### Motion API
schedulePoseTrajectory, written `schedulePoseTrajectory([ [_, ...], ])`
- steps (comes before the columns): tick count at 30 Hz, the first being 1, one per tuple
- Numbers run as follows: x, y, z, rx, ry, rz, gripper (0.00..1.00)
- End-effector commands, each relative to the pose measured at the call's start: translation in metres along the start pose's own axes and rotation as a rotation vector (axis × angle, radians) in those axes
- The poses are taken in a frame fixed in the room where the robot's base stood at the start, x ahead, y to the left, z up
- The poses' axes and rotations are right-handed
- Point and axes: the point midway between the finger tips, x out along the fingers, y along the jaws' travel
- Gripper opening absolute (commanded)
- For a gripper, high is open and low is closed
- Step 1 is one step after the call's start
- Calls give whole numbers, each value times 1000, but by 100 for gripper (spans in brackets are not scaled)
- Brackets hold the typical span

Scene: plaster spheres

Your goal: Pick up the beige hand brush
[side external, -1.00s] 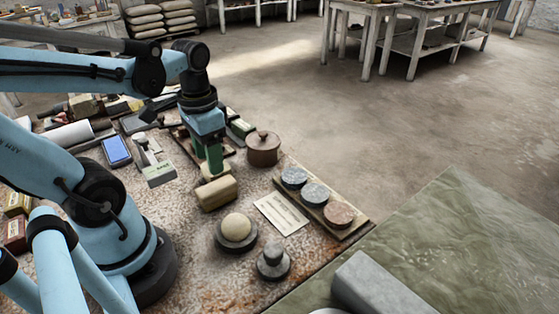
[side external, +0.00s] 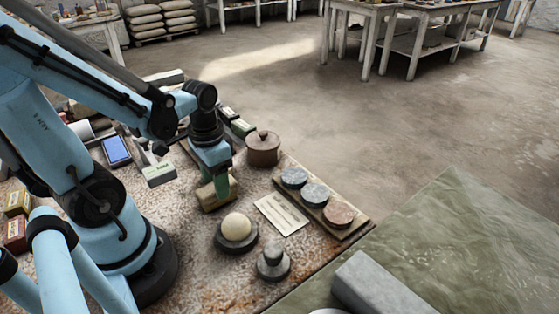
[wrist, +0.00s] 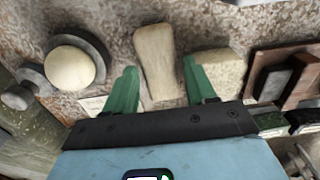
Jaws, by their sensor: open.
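The beige hand brush (side external: 209,197) lies on the speckled table in the side view, partly hidden by my fingers. In the wrist view the brush (wrist: 156,55) is a long pale beige shape, narrower in the middle. My gripper (side external: 214,184) points down at it with green fingers. In the wrist view my gripper (wrist: 158,68) is open, with one finger on each side of the brush. Gaps show between the brush and both fingers. A pale block (wrist: 224,70) lies just right of the right finger.
A cream sphere (side external: 236,226) sits on a dark round base in front of the brush. A grey knobbed weight (side external: 272,262), a paper card (side external: 282,213), a lidded brown pot (side external: 263,149) and a board (side external: 350,232) with three discs stand nearby. A blue-screened device (side external: 117,150) lies left.

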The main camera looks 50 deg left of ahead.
Motion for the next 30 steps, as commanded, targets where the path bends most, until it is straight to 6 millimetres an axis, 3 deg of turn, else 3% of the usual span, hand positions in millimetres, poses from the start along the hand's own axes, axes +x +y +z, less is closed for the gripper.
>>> schedulePoseTrajectory([
  [6,12,0,0,0,0,0,55],
  [16,15,0,0,0,0,0,55],
  [26,15,0,0,0,0,0,8],
  [30,15,0,0,0,1,0,8],
])
